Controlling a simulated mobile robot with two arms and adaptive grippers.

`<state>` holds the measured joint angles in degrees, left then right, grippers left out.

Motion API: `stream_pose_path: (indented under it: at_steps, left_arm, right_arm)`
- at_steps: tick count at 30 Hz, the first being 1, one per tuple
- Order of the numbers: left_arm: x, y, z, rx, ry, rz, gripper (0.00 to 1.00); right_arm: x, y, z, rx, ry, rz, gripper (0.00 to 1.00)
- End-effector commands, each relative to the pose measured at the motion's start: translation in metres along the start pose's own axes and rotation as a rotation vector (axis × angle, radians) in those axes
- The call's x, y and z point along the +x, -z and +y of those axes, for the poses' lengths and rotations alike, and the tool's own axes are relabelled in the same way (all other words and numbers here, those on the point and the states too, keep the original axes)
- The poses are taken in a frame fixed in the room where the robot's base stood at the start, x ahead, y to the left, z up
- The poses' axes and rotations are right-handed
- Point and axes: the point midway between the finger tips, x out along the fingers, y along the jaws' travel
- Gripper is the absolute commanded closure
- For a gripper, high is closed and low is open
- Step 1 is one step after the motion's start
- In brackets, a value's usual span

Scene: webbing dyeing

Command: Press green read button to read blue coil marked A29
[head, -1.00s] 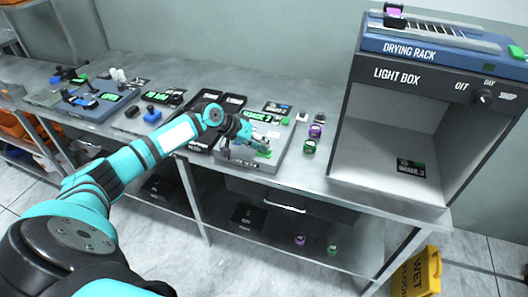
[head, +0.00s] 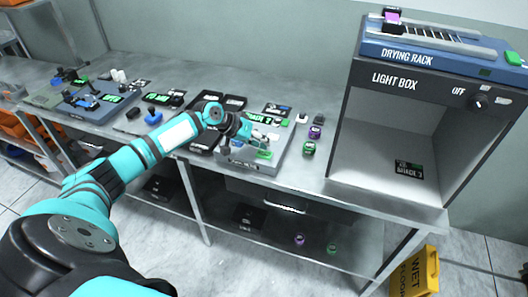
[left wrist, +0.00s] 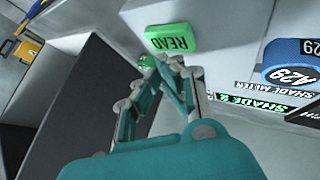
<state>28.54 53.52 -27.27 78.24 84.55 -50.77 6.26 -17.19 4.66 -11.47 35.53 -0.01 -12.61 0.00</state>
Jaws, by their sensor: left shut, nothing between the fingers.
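The green READ button (left wrist: 172,38) is on the grey shade meter (left wrist: 240,30), just beyond my left fingertips in the left wrist view. It also shows in the head view (head: 264,155). The blue coil marked A29 (left wrist: 292,60) is at the right of the left wrist view, on the meter next to a lit green "SHADE 2" display (left wrist: 245,103). My left gripper (left wrist: 165,62) is shut and empty, its fingertips close to the button's near edge. I cannot tell whether they touch it. My right gripper is not in view.
The light box (head: 385,130) stands right of the meter, with a drying rack (head: 420,50) on top. Small purple (head: 315,132) and green (head: 309,148) coils sit between meter and box. Dark trays (head: 205,140) lie left of the meter. A yellow wet-floor sign (head: 415,275) stands below.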

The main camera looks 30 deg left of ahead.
Motion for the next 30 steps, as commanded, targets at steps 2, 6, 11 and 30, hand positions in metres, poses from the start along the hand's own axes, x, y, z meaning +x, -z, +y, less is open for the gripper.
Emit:
stream_pose_path:
  at_steps: [2,6,11,30]
  left_arm:
    - [0.000,0.000,0.000,0.000,0.000,0.000,1.00]
    - [-0.002,0.001,0.001,0.000,0.000,0.000,1.00]
    - [-0.011,0.008,0.008,0.000,-0.001,0.001,1.00]
    - [-0.035,0.025,0.025,0.000,0.000,0.000,1.00]
  right_arm:
    - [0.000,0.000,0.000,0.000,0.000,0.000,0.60]
    - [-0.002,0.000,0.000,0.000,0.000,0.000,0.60]
    - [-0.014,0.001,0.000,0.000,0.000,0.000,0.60]
    - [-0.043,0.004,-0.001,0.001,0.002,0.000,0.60]
